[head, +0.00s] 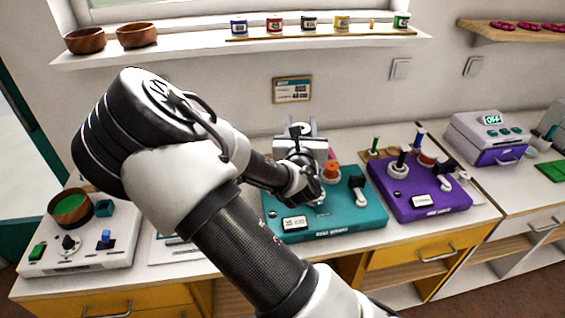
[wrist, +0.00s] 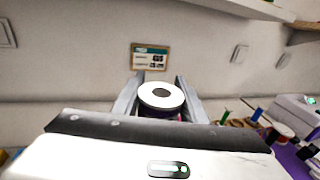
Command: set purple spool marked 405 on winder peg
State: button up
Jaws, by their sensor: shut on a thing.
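My gripper (wrist: 160,100) is shut on a spool, with one finger on each side of it. The spool (wrist: 161,95) has a white round top with a dark centre, and dark purple shows below it. Its mark is not visible. In the head view my gripper (head: 300,128) is over the back of the teal board (head: 340,219), and the spool is hard to make out there. The purple board (head: 442,203) stands to the right, with a dark upright post on a white base (head: 399,165). I cannot tell which part is the winder peg.
A white board (head: 90,256) stands at left. A grey and purple machine (head: 490,138) stands at right. My arm hides part of the counter.

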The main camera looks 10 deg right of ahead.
jog(key=a+f+m+h+b, duration=0.1)
jog(key=f+h+b, duration=0.1)
jog(key=f+b, duration=0.1)
jog(key=w+a+f+m+g+h+b, duration=0.1)
jog(key=f+b, duration=0.2)
jog(key=f, duration=0.1)
jog(key=w+a+f+m+g+h+b, duration=0.1)
jog(key=f+m+h+b, duration=0.1)
jog(key=f+b, duration=0.1)
jog(key=shift+a+f+h, duration=0.2)
jog(key=shift+f+h, duration=0.1)
jog(key=shift+f, duration=0.4)
jog(key=shift+f+b, duration=1.2)
jog(key=shift+b, duration=0.05)
jog(key=shift+f, duration=0.15)
jog(key=shift+f+b, duration=0.3)
jog(key=shift+f, duration=0.3)
jog(key=shift+f, duration=0.1)
jog(key=shift+f+b, duration=0.7)
jog(key=shift+f, duration=0.25)
jog(key=o, duration=1.2)
jog(key=shift+c, duration=0.2)
